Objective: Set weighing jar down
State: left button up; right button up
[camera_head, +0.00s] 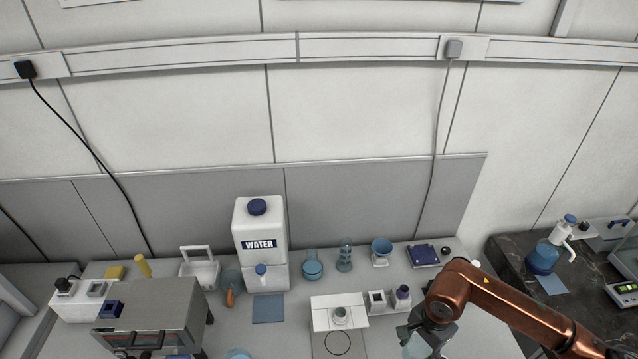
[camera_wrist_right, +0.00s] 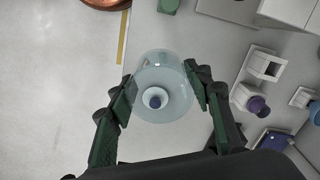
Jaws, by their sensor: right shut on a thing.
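My right gripper (camera_wrist_right: 162,90) is shut on a clear bluish glass jar, the weighing jar (camera_wrist_right: 172,68), with one dark green finger on each side. A small white and blue round part shows through or inside the glass. In the head view the right gripper (camera_head: 420,330) is at the bottom right over the bench front, and the jar (camera_head: 414,348) shows partly at the lower picture edge. I cannot tell whether its base touches the bench. My left gripper is not in view.
A white instrument (camera_head: 325,303) with a circle-marked plate stands left of the gripper. White holders (camera_head: 377,309), one with a purple-capped bottle (camera_head: 403,292), stand between. A water tank (camera_head: 258,225), glassware and a blue device (camera_head: 423,255) stand behind.

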jog(key=w+a+r+n, duration=0.2)
jog(key=a+r+n, duration=0.1)
jog(key=n, duration=0.8)
jog(key=shift+w+a+r+n, duration=0.2)
jog(key=shift+a+n, duration=0.1)
jog(key=shift+a, duration=0.55)
jog(key=shift+f, duration=0.1)
